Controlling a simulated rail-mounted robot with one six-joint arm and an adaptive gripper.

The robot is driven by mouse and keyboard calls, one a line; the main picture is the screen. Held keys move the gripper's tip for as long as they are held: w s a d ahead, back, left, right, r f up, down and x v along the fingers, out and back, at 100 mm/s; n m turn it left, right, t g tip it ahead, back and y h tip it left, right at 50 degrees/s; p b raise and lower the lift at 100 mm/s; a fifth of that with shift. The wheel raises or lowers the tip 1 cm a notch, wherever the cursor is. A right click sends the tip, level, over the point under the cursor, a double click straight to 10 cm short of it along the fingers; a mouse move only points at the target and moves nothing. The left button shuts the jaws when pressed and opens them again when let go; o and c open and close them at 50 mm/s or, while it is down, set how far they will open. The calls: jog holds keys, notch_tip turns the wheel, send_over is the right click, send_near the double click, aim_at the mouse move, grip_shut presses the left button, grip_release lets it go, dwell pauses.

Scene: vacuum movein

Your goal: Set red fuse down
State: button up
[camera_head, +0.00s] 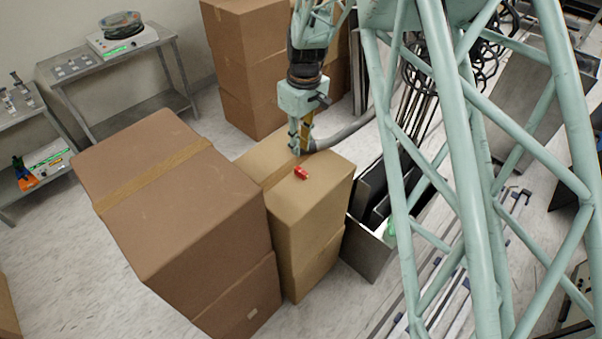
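The small red fuse (301,172) is at the top of the smaller tan cardboard box (318,185), near the middle of the picture. It looks as if it lies on the box top, though a small gap under it cannot be ruled out. My gripper (299,151) points down just behind and above the fuse in the picture. A little box top seems to show between the fingertips and the fuse. The fingers are too small to tell whether they are open or shut.
A larger brown box stack (180,205) stands close on the left and rises higher. More boxes (245,65) stand behind. A metal bin (370,245) is at the right of the tan box. A metal table (120,65) holds a scale-like device (122,38) at the back left.

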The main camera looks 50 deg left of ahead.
jog(key=shift+w+d+r+y+b, duration=0.2)
jog(key=shift+d+y+b, duration=0.65)
jog(key=shift+b, duration=0.8)
jog(key=shift+w+d+r+y+b, duration=0.15)
jog(key=shift+d+y+b, duration=0.3)
jog(key=shift+y+b, duration=0.95)
jog(key=shift+f+h, duration=0.1)
jog(key=shift+h, duration=0.15)
jog(key=shift+f, duration=0.15)
send_over(300, 169)
jog(key=shift+f+b, duration=0.35)
jog(key=shift+f, duration=3.45)
jog(key=shift+x, duration=2.65)
